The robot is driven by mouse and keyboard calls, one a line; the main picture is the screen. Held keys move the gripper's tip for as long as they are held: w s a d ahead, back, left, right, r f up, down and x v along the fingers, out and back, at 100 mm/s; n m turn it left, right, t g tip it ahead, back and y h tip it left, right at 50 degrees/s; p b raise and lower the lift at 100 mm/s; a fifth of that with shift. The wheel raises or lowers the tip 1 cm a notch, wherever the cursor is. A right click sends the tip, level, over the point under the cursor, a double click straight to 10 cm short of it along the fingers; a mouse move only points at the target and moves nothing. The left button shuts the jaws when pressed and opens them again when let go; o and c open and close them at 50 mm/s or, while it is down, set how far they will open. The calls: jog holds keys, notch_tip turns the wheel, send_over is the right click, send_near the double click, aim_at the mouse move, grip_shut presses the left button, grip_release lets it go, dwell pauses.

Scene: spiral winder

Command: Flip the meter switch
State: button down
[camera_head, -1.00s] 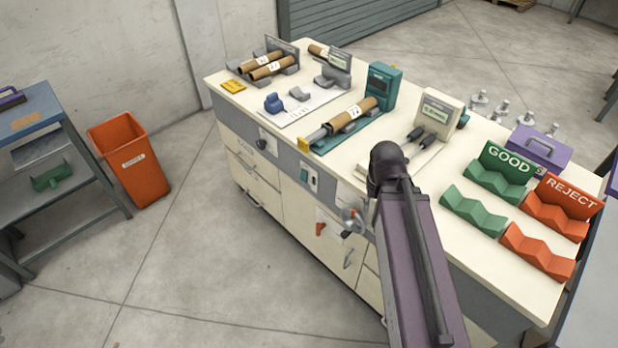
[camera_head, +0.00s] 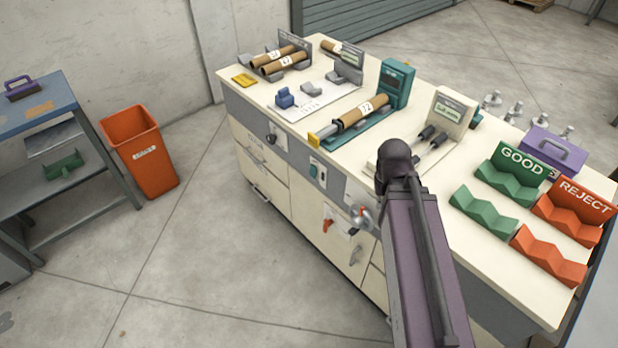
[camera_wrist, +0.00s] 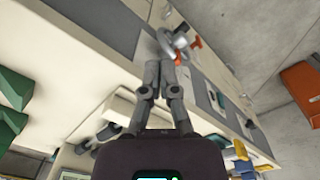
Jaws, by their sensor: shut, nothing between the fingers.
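A cream meter box (camera_head: 452,112) with a lit display stands on the bench top, with two dark probes in front of it. I cannot tell for sure which control is its switch. The bench front carries a green-and-white switch (camera_head: 317,172), a dark knob (camera_head: 271,138) and a red lever (camera_head: 327,225). My gripper (camera_wrist: 166,66) is shut and empty in the wrist view. Its fingertips are close to a silver round fitting (camera_wrist: 172,38) with orange-red parts; touching or not is unclear. In the head view my arm hides the gripper.
The bench top (camera_head: 410,312) holds a teal fixture with a cardboard tube (camera_head: 358,112), green GOOD cradles (camera_head: 484,212) and orange REJECT cradles (camera_head: 548,256). An orange bin (camera_head: 140,150) and a blue-topped side table (camera_head: 40,108) stand left. The floor between is clear.

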jog(key=w+a+f+n+t+h+b, duration=0.1)
jog(key=w+a+f+n+h+b, duration=0.2)
jog(key=w+f+b, duration=0.55)
jog(key=n+t+h+b, duration=0.5)
jog(key=t+h+b, duration=0.4)
jog(key=b, duration=1.9)
send_near(312, 176)
jog(key=s+a+t, duration=0.1)
jog(key=s+a, duration=0.2)
jog(key=s, duration=0.2)
jog(key=shift+a+r+n+t+b, duration=0.15)
jog(key=shift+a+n+t+b, duration=0.25)
jog(key=shift+a, duration=0.1)
jog(key=shift+d, duration=0.15)
jog(key=x, duration=0.7)
jog(key=b+x, duration=0.1)
jog(key=x, duration=0.5)
jog(key=shift+w+d+f+b, duration=0.2)
jog(key=shift+w+f+b, duration=0.1)
jog(key=shift+w, duration=0.05)
